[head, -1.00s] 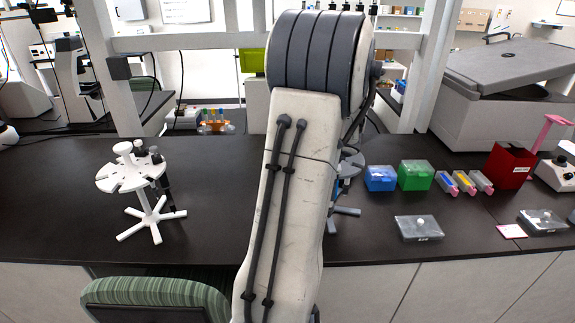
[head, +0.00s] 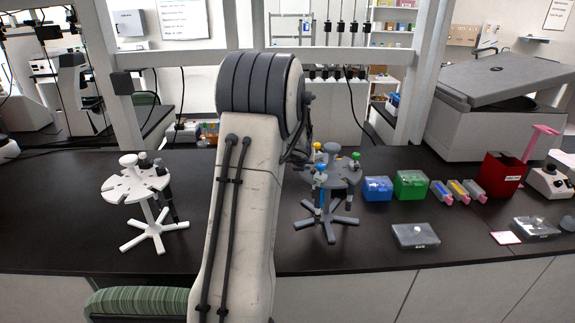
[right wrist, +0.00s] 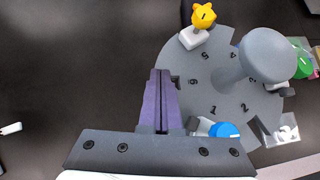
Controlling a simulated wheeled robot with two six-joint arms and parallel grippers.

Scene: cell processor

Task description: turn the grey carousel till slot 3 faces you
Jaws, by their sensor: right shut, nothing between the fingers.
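The grey carousel (head: 341,176) stands on the bench just right of my arm in the head view, carrying pipettes with yellow, blue and green tops. In the right wrist view its numbered disc (right wrist: 225,88) shows 5, 6, 1 and 2 on the side toward my fingers. The central knob (right wrist: 265,55) hides part of the disc, and I cannot read a 3 clearly. My right gripper (right wrist: 161,75) is shut and empty at the disc's left edge, near the blue-topped pipette (right wrist: 224,130). Whether it touches the disc is unclear. My left gripper is not in view.
A white carousel (head: 135,186) stands to the left. Blue (head: 377,189) and green (head: 411,185) boxes, a clear-lidded box (head: 415,236) and a red box (head: 502,176) stand to the right. Bench between the white carousel and my arm is clear.

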